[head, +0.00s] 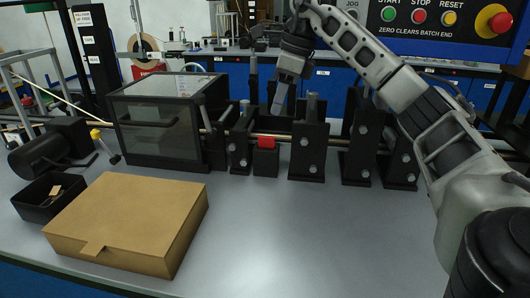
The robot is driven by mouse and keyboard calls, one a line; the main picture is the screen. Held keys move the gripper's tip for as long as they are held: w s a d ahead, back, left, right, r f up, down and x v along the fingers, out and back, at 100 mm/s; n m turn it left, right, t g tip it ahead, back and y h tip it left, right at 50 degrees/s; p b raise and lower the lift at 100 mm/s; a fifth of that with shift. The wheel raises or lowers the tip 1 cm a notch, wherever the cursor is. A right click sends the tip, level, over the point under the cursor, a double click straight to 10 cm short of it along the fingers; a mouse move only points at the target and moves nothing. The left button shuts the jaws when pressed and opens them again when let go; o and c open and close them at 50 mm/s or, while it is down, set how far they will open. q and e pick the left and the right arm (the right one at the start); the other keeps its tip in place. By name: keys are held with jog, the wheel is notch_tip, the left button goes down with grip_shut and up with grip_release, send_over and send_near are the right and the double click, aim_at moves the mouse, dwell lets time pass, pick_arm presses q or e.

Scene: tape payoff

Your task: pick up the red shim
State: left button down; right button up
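The red shim (266,142) is a small red piece on top of a black block (265,162), in front of the rod in the middle of the machine. My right gripper (279,103) is above and slightly behind-right of it in the picture, pointing down and apart from it. I see its fingers edge-on as one grey shape, so I cannot tell whether they are open or shut. Nothing shows between them. My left gripper is not in view.
Black upright brackets (308,152) stand along the rod to the right. A dark box with a clear front (160,135) stands left. A cardboard box (130,220) and a black bin (38,210) lie front left. The front middle table (310,235) is clear.

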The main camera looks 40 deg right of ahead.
jog(key=x, duration=0.8)
jog(key=shift+w+d+b, duration=0.2)
jog(key=shift+b, duration=0.15)
grip_shut()
